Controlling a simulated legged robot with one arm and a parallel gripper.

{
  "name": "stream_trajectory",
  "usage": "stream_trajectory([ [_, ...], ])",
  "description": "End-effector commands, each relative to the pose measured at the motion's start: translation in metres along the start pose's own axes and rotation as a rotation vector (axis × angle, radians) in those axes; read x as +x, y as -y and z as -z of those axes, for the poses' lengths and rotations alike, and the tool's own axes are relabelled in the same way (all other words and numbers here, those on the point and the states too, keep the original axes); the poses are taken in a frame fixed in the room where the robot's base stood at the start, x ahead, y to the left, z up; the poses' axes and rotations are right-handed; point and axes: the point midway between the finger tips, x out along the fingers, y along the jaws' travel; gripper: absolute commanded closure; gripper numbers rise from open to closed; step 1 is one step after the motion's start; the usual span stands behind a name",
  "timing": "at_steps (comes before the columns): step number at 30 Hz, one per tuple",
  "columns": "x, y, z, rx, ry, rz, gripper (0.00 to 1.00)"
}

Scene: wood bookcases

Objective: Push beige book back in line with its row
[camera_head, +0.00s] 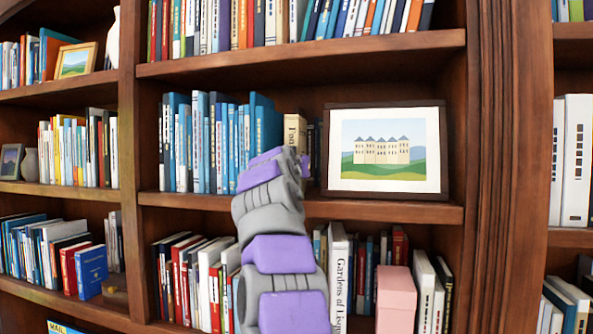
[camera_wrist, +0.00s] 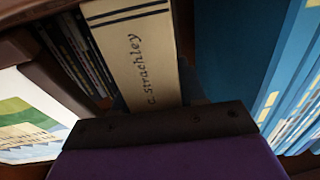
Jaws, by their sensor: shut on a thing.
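The beige book (camera_head: 294,134) stands upright on the middle shelf, between the blue books and the framed castle picture. My arm hides its lower part in the head view. In the wrist view the beige book (camera_wrist: 138,55) shows its spine with the lettering "C. Strachley", straight in front of my gripper (camera_wrist: 160,122). My gripper's dark front edge and purple cover are at the bottom of that view, at the book's spine. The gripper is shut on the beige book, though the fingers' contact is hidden. In the head view the gripper end (camera_head: 292,160) is in front of the book.
Blue books (camera_head: 225,145) stand close on the left of the beige book. The framed castle picture (camera_head: 387,193) stands to its right, with dark books (camera_wrist: 75,50) behind. The shelf board (camera_head: 400,212) runs below. A pink box (camera_head: 396,300) sits on the lower shelf.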

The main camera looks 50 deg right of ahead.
Motion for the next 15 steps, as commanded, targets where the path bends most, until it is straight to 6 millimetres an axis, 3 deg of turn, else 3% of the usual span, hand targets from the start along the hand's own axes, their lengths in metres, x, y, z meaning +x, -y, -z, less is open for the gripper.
stream_trajectory([
  [9, 0.0033, -0.0012, -0.0032, 0.000, 0.005, 0.001, 1.00],
  [10, 0.0035, -0.0017, -0.0031, 0.001, 0.005, 0.001, 0.56],
  [15, 0.0041, -0.0037, -0.0031, 0.002, 0.005, 0.001, 0.40],
])
